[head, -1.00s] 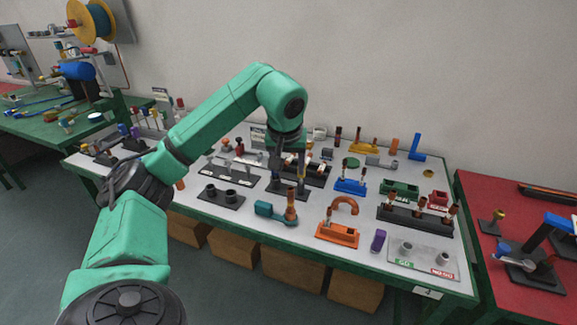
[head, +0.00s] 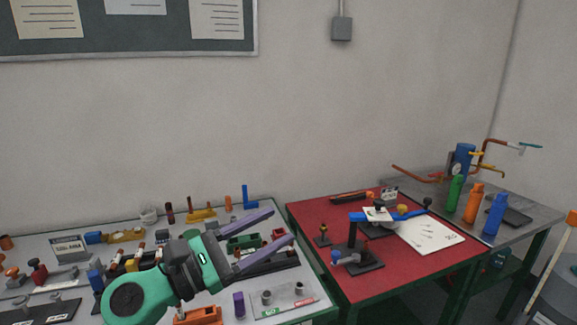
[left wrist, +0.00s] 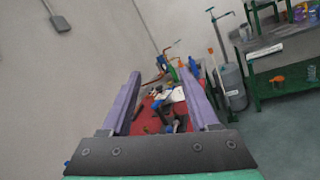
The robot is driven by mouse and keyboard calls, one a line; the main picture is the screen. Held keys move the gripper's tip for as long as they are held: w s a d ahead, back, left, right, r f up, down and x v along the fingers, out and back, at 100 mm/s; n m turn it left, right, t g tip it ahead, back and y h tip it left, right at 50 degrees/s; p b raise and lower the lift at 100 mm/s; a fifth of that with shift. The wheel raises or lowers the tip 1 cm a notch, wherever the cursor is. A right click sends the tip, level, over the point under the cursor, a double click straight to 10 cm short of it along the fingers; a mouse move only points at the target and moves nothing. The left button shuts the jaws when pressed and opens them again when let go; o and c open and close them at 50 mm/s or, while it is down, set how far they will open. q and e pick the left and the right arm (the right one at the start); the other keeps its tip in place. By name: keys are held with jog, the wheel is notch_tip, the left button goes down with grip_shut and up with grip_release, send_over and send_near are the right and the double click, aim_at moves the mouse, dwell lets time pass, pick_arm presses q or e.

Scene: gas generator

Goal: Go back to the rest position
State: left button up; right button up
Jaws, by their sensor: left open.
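My left gripper (head: 268,236) is in the lower middle of the head view, above the right part of the white parts table (head: 325,297). Its two purple fingers are spread apart with nothing between them, and they point right toward the red table. In the left wrist view the open fingers (left wrist: 168,88) frame the red table in the distance. My right gripper is not in either view.
The white table holds several small parts, among them an orange block (head: 198,316) and a purple block (head: 239,304). The red table (head: 400,275) carries a black and blue fixture (head: 357,255). A grey table (head: 520,205) with bottles stands beyond.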

pick_arm(q)
jog(key=w+a+f+n+t+y, duration=0.15)
jog(key=a+n+t+y, duration=0.4)
jog(key=n, duration=0.65)
jog(key=w+a+n+t+y, duration=0.3)
jog(key=a+n+t+y, duration=0.25)
jog(key=n, duration=0.65)
jog(key=s+a+f+n+g+y, duration=0.2)
jog(key=a+f+n+g+y, duration=0.25)
jog(key=f+n, duration=0.5)
jog(key=s+a+f+n+g+y, duration=0.2)
jog(key=a+f+n+g+y, duration=0.15)
jog(key=a+f+n, duration=0.4)
jog(key=s+d+f+n+g+h, duration=0.3)
jog(key=s+f+n+g, duration=0.65)
jog(key=s+f, duration=0.95)
notch_tip(320, 180, down, 21)
jog(key=m+g, duration=0.1)
jog(key=g, duration=0.1)
jog(key=s+a+f+g, duration=0.1)
jog(key=s+a+f, duration=0.1)
jog(key=s+f, duration=1.4)
jog(key=shift+s+a+y, duration=0.2)
jog(key=shift+s+y, duration=0.2)
jog(key=shift+s, duration=0.4)
